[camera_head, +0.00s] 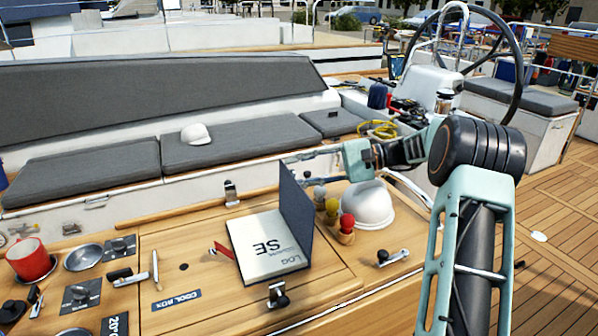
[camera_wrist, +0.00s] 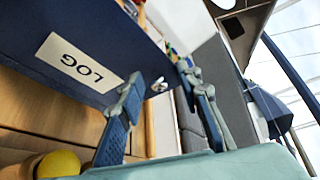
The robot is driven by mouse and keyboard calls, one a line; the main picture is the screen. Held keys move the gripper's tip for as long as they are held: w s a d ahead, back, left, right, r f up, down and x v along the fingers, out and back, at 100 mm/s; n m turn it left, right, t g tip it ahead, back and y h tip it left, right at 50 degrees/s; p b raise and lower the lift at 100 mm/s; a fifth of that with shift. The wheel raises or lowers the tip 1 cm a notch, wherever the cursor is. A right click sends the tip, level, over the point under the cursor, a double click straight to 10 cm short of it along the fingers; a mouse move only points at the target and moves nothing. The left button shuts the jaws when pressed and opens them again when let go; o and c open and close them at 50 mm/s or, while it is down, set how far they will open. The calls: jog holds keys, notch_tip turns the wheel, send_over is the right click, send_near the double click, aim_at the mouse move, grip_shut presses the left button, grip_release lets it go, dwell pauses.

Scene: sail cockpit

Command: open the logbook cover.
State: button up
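The logbook (camera_head: 268,243) lies on the wooden cockpit table, its white page printed "LOG" and "SE" facing up. Its dark blue cover (camera_head: 295,212) stands up steeply from the page's right edge. In the wrist view the cover (camera_wrist: 45,75) fills the upper left, with a white "LOG" label. My gripper (camera_head: 288,172) is at the cover's top, reaching in from the right. In the wrist view its two fingers (camera_wrist: 160,74) are spread apart near the cover's edge. I cannot tell whether either finger touches the cover.
Right of the cover stand red- and yellow-topped pegs (camera_head: 346,224) and a white dome (camera_head: 366,206). A red mug (camera_head: 30,260) and a metal bowl (camera_head: 84,257) are at the left. Grey cushions (camera_head: 240,141) lie behind.

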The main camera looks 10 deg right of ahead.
jog(key=v, duration=1.2)
